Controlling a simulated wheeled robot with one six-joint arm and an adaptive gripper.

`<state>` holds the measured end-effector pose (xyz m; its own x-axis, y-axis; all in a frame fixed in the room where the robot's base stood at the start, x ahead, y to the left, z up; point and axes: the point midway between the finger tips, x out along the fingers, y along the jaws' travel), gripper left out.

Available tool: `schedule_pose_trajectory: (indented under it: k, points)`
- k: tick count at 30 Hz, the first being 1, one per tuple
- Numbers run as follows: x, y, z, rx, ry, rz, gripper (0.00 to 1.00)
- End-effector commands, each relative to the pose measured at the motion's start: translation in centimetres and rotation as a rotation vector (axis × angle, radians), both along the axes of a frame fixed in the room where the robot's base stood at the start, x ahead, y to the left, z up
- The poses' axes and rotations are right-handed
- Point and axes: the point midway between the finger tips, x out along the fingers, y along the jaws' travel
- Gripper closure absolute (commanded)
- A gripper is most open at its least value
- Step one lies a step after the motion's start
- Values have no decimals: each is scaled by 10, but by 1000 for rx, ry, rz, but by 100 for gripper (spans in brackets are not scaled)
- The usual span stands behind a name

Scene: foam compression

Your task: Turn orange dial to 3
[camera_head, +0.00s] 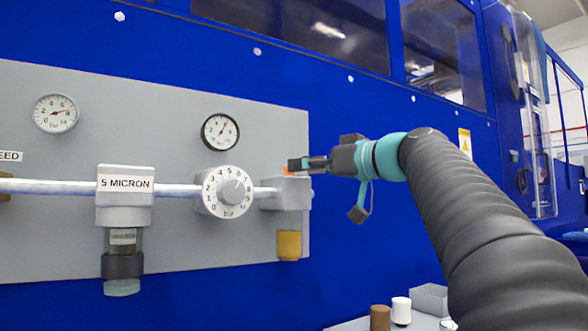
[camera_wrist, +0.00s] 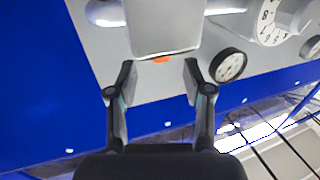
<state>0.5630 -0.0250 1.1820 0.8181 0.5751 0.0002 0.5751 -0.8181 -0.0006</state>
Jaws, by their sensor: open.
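A small orange part (camera_head: 287,170) shows at the top of the grey block at the right end of the pipe, right by my fingertips. In the wrist view the orange part (camera_wrist: 162,59) is a thin sliver at the block's edge, centred ahead of my fingers. I cannot tell its full shape or read numbers on it. My gripper (camera_head: 299,164) is open and empty, its fingers pointing left toward the block. In the wrist view my gripper (camera_wrist: 158,75) has its two fingers spread, the orange sliver between and just beyond them.
A white numbered bar dial (camera_head: 232,190) sits on the pipe left of the block. Gauges (camera_head: 220,131) (camera_head: 56,113) and a 5 MICRON filter (camera_head: 125,195) are on the grey panel (camera_head: 180,255). A yellow-brown bowl (camera_head: 289,246) hangs below the block.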

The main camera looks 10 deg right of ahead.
Motion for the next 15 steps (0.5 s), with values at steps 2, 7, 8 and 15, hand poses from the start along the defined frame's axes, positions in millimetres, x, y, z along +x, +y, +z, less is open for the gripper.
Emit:
schedule_pose_trajectory:
  k: [2,7,8,15]
  points:
    - [-14,-11,0,-2,-1,-6,49]
    - [-37,-27,0,0,-1,-4,49]
    - [-40,-29,0,1,-1,-4,49]
    - [-55,-39,0,0,-1,-1,49]
